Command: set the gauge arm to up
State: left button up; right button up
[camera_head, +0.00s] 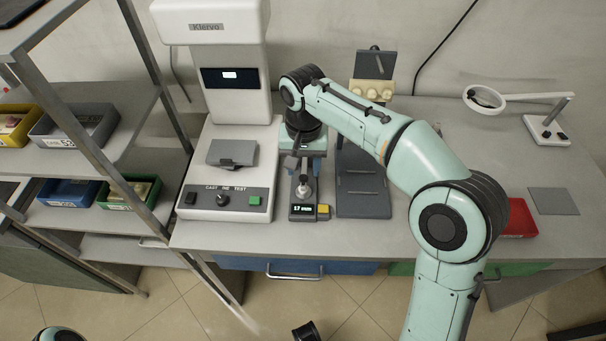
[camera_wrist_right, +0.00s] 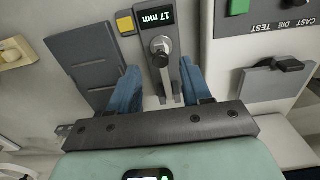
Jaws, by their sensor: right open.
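The gauge (camera_head: 303,211) is a small dark-grey unit on the bench, with a lit display reading 17 mm and a yellow button beside it. It also shows upside down at the top of the wrist view (camera_wrist_right: 185,18). Its gauge arm (camera_wrist_right: 161,62) is a metal lever with a round knob, and the knob (camera_head: 304,190) shows just behind the display in the head view. My right gripper (camera_head: 303,170) is over the back of the gauge. In the wrist view its two blue fingers (camera_wrist_right: 160,80) are apart, one on each side of the arm. I cannot tell whether either touches it.
A white Klervo test machine (camera_head: 229,203) with a green button stands left of the gauge. A dark-grey plate stand (camera_head: 362,205) is close on the right. Farther right are a magnifier lamp (camera_head: 546,127), a red tray (camera_head: 519,220) and a grey pad (camera_head: 553,201). A shelf rack with bins is at left.

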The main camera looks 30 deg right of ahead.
aim_at(304, 170)
pick_arm(q)
jog(key=shift+w+f, duration=0.15)
jog(key=shift+f, duration=0.15)
pick_arm(e)
jog(key=shift+f, duration=1.45)
